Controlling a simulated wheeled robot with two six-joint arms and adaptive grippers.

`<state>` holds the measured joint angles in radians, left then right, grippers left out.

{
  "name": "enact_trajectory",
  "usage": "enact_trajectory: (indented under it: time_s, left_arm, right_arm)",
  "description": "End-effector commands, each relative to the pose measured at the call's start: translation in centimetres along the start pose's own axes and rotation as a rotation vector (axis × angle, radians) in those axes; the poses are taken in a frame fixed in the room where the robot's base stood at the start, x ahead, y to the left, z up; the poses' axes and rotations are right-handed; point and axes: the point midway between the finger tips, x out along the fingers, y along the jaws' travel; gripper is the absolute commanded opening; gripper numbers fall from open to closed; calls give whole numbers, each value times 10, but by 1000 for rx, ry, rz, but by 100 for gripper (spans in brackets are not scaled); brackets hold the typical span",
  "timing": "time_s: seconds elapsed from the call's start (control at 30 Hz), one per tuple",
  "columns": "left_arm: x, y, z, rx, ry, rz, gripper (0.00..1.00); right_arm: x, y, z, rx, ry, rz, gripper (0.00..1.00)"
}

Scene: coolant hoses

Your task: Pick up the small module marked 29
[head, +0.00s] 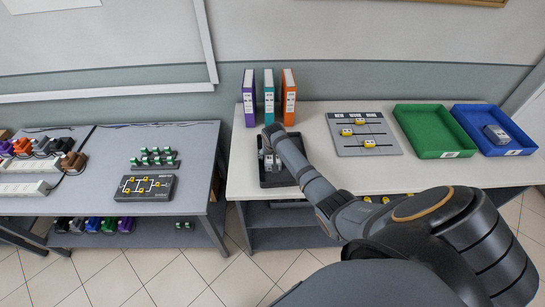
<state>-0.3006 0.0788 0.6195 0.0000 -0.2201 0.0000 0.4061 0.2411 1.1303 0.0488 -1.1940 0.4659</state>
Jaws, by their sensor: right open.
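My right gripper (269,162) is over the left part of a black tray (285,183) on the white-topped table, pointing down into it. It is open. Small grey shapes show at its fingertips, but I cannot tell module from finger there. My arm hides much of the tray. A grey module (497,134) lies in the blue bin (527,144) at the right. No number 29 can be read on anything at this size. My left gripper is not in view.
Purple, teal and orange binders (289,97) stand behind the tray. A grey board with yellow sliders (363,134) and a green bin (434,131) are to the right. A separate grey table (190,190) at left holds a black panel (146,187) and green-topped parts (155,157).

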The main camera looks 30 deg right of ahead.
Motion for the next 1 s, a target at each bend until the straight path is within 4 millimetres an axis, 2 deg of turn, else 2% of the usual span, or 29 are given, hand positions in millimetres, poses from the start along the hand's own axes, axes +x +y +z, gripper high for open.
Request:
enact_trajectory:
  time_s: [0.9, 0.93, 1.0]
  left_arm:
    - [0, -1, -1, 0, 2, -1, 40]
    - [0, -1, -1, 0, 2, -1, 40]
    - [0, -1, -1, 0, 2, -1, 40]
  right_arm:
    - [5, 0, 2, 0, 1, 0, 70]
    - [5, 0, 2, 0, 1, 0, 68]
    - [5, 0, 2, 0, 1, 0, 59]
